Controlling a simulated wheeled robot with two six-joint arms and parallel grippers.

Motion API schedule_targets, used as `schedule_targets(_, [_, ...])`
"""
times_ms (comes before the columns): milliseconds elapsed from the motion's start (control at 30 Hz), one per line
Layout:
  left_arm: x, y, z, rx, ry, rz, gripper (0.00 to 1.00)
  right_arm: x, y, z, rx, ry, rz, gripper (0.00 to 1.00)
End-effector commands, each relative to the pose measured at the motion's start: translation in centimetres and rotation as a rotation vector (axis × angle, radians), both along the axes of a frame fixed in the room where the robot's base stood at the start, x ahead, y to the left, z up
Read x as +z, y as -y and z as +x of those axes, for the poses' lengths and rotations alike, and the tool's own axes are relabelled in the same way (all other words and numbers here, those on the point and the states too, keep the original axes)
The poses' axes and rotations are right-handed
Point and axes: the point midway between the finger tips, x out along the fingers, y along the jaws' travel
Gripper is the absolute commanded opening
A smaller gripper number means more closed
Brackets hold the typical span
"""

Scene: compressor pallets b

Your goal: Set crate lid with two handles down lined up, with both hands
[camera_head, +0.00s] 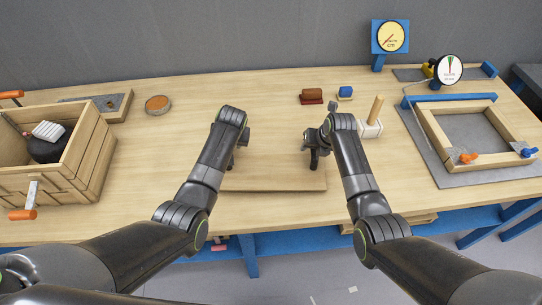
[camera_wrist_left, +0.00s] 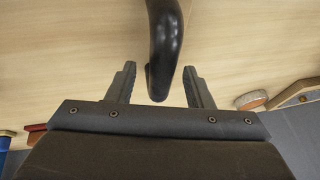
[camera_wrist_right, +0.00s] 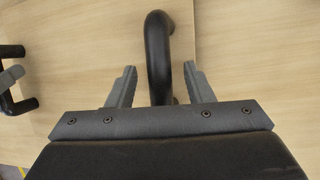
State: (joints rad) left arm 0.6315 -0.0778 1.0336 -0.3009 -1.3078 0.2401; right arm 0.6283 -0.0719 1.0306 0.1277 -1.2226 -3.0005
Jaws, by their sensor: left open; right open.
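The crate lid (camera_head: 275,180) is a flat wooden board lying near the table's front edge, between my two arms. It has two dark bar handles. My left gripper (camera_head: 241,138) is open at the lid's left side; in the left wrist view the left handle (camera_wrist_left: 165,30) stands between its parted fingers. My right gripper (camera_head: 315,150) is open at the right side; in the right wrist view the right handle (camera_wrist_right: 157,50) stands between its fingers. The open wooden crate (camera_head: 88,160) at the far left holds a black rounded thing (camera_head: 46,149) with a white ribbed block (camera_head: 48,131) on it.
Orange-handled clamps (camera_head: 22,214) stick out from the crate. A round tin (camera_head: 157,105) and a wooden frame on a grey plate (camera_head: 432,160) stand on the table (camera_head: 190,95). A white block with a wooden peg (camera_head: 375,110) is close to my right arm. Two gauges stand at the back right.

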Motion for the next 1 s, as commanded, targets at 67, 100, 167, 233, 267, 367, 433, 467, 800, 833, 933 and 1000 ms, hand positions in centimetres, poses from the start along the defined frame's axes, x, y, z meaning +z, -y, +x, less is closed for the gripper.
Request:
schedule_targets(67, [-0.28,-0.09,0.13,0.000,0.000,0.000,0.47,-0.27,-0.09,0.13,0.000,0.000,0.000,0.47])
schedule_targets(100, [-0.40,-0.13,0.16,0.000,-0.001,0.000,0.47,-0.39,-0.11,0.16,0.000,0.000,0.000,0.47])
schedule_targets(167, [-0.53,-0.17,0.21,0.000,-0.001,0.000,0.47,-0.53,-0.14,0.20,0.000,0.000,0.000,0.47])
schedule_targets(233, [-0.62,-0.19,0.26,0.001,0.000,0.000,0.47,-0.63,-0.15,0.25,0.000,0.000,0.000,0.47])
schedule_targets(267, [-0.66,-0.20,0.27,0.001,0.000,0.000,0.47,-0.66,-0.16,0.26,0.000,0.001,0.000,0.47])
schedule_targets(367, [-0.72,-0.21,0.28,0.001,0.000,0.000,0.47,-0.72,-0.17,0.27,0.000,0.001,0.000,0.47])
schedule_targets(433, [-0.72,-0.22,0.28,0.001,0.000,0.000,0.47,-0.72,-0.17,0.27,0.000,0.001,0.000,0.47])
schedule_targets(467, [-0.72,-0.21,0.28,0.001,0.000,0.000,0.47,-0.72,-0.17,0.27,0.000,0.001,0.000,0.47])
schedule_targets(800, [-0.71,-0.22,0.27,0.001,0.000,0.000,0.18,-0.72,-0.16,0.26,0.000,0.001,0.000,0.18])
schedule_targets(833, [-0.72,-0.22,0.26,0.001,0.000,0.000,0.14,-0.72,-0.16,0.26,0.000,0.001,0.000,0.14])
schedule_targets(933, [-0.72,-0.21,0.26,0.001,0.000,0.000,0.01,-0.71,-0.16,0.26,0.000,0.001,0.000,0.01])
schedule_targets(1000, [-0.72,-0.21,0.26,0.001,0.000,0.000,0.00,-0.71,-0.16,0.26,0.000,0.001,0.000,0.00])
